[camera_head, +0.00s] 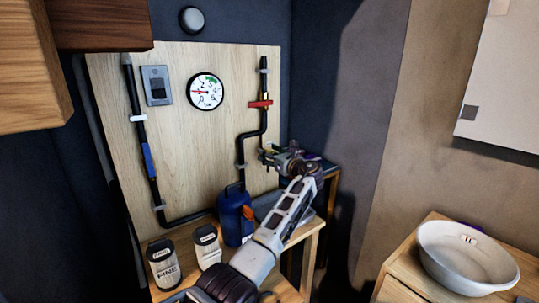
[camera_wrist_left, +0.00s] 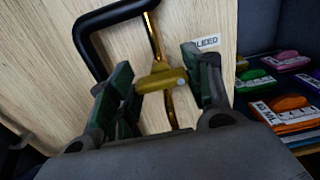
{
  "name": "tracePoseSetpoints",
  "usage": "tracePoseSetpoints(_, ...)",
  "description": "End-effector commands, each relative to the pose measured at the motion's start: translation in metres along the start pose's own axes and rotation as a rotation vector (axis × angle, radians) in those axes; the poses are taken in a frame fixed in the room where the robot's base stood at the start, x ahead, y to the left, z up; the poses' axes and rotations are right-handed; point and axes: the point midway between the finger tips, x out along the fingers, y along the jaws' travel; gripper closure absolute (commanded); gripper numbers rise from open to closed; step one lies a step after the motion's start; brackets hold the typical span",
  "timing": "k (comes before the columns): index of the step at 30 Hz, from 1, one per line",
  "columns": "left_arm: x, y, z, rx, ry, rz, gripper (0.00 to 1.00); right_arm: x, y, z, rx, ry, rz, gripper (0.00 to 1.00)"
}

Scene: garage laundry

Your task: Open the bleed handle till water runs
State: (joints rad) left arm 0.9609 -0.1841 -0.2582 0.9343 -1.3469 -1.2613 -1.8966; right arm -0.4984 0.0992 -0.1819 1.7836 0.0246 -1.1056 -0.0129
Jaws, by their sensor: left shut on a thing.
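The bleed handle (camera_wrist_left: 162,79) is a small brass crosspiece on a thin brass pipe (camera_wrist_left: 155,38), beside a partly covered label (camera_wrist_left: 206,42) reading "LEED". It lies between the dark green pads of my left gripper (camera_wrist_left: 163,88), which is shut on it. There the wrist hides the handle. No running water shows. My right gripper is in neither view.
The board holds a round gauge (camera_head: 206,91), a red lever (camera_head: 261,103) and a blue lever (camera_head: 147,160). A blue jug (camera_head: 235,213) and two labelled containers stand on the bench below. A white basin (camera_head: 467,255) sits at the right. Colourful packs (camera_wrist_left: 285,108) lie beside the board.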

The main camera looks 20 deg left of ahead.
Motion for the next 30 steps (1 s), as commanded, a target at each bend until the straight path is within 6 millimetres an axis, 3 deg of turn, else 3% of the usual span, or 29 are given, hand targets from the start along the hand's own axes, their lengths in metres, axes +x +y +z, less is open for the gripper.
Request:
tracePoseSetpoints(15, 0.000, 0.001, 0.001, -0.202, 0.000, -0.001, 0.74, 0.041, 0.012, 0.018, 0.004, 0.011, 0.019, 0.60)
tracePoseSetpoints(30, 0.000, 0.002, -0.001, -0.437, 0.000, 0.000, 0.74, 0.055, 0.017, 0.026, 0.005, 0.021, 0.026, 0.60)
